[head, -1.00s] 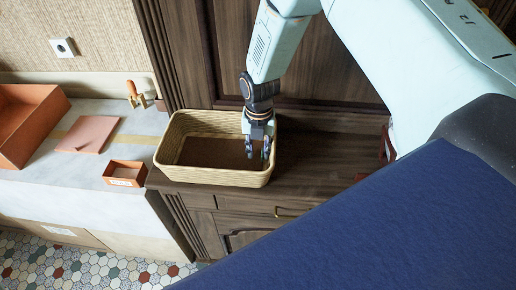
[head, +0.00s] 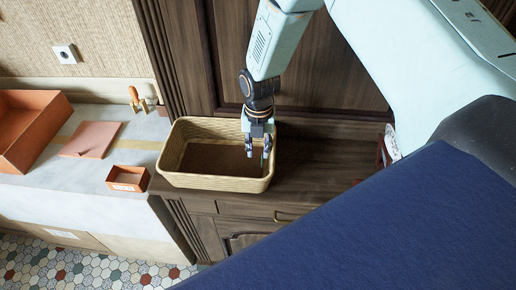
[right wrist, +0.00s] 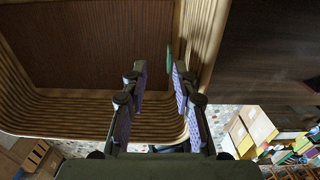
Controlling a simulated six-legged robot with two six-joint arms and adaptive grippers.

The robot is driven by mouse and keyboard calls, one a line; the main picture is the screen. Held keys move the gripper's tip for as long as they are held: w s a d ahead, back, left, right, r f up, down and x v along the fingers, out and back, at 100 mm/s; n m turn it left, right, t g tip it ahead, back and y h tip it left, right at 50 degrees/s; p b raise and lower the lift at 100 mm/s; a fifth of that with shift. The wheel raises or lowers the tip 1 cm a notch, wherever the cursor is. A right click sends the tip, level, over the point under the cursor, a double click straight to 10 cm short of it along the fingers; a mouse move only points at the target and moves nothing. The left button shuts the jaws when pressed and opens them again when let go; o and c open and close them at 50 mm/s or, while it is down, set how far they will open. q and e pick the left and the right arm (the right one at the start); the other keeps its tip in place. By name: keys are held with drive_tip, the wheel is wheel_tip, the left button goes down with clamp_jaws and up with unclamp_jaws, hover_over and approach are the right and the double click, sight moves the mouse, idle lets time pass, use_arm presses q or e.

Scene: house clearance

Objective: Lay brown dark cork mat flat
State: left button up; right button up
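A dark brown flat surface (head: 210,158), which looks like the cork mat, covers the bottom of a woven tan basket (head: 215,182). It also shows in the right wrist view (right wrist: 90,45), framed by the ribbed basket wall (right wrist: 70,112). I cannot tell whether it is the mat or the basket's own floor. My right gripper (head: 257,150) points down at the basket's right end. Its fingers (right wrist: 158,85) are apart. A thin green sliver (right wrist: 169,58) shows near the fingertips; I cannot tell what it is. My left gripper is not in view.
On the pale counter (head: 60,190) at left are an orange box (head: 30,130), a flat pink-orange panel (head: 90,139) and a small orange tray (head: 127,178).

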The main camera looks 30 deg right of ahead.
wheel_tip(320, 180, up, 4)
drive_tip(key=shift+f+p, duration=0.15)
drive_tip(key=shift+p, duration=1.05)
wheel_tip(320, 180, up, 12)
drive_tip(key=shift+s, duration=0.15)
idle(0.3)
